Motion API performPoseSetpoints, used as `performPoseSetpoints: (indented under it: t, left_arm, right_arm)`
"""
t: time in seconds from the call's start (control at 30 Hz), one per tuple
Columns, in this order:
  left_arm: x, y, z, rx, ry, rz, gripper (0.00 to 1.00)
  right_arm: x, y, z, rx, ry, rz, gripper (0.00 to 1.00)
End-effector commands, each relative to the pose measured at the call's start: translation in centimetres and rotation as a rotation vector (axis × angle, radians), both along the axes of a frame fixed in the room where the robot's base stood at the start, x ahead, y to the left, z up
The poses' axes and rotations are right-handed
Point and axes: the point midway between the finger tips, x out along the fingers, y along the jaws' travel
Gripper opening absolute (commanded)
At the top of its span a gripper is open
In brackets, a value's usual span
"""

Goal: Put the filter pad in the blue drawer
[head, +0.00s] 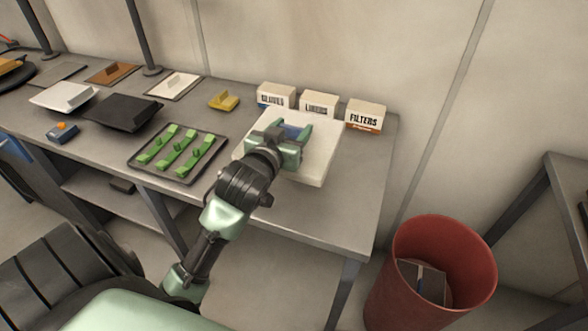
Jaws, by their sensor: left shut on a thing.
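My left gripper (294,134) is over a thick white square pad (318,165) at the right end of the workbench, and it is shut on a blue piece (292,131) on top of the pad. The white pad is probably the filter pad. Part of it is hidden by my gripper and arm. I cannot tell whether the pad rests on the bench or is slightly raised. A blue drawer front (14,149) shows at the left edge, below the bench top; I cannot tell whether it is open. My right gripper is not in view.
Boxes marked GLOVES (276,96), LINERS (319,104) and FILTERS (365,115) stand behind the pad. A dark tray (133,155) with green pieces lies left of my gripper. Black (125,117) and white (50,100) plates lie further left. A red bin (405,285) stands at right.

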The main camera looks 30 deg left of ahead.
Motion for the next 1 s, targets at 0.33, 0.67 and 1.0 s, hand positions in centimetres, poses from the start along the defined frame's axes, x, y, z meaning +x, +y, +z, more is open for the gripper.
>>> performPoseSetpoints:
  t: [0.33,0.67,1.0]
  left_arm:
    - [0.0,-0.1,-7.3,0.0,0.001,-0.001,0.13]
    - [0.0,-0.1,-11.3,-0.002,0.002,-0.001,0.13]
    - [0.0,-0.1,-12.0,0.0,-0.002,-0.002,0.13]
  right_arm:
    - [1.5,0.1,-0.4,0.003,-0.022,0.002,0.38]
    - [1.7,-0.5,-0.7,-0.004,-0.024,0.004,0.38]
    - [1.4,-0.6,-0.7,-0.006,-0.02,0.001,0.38]
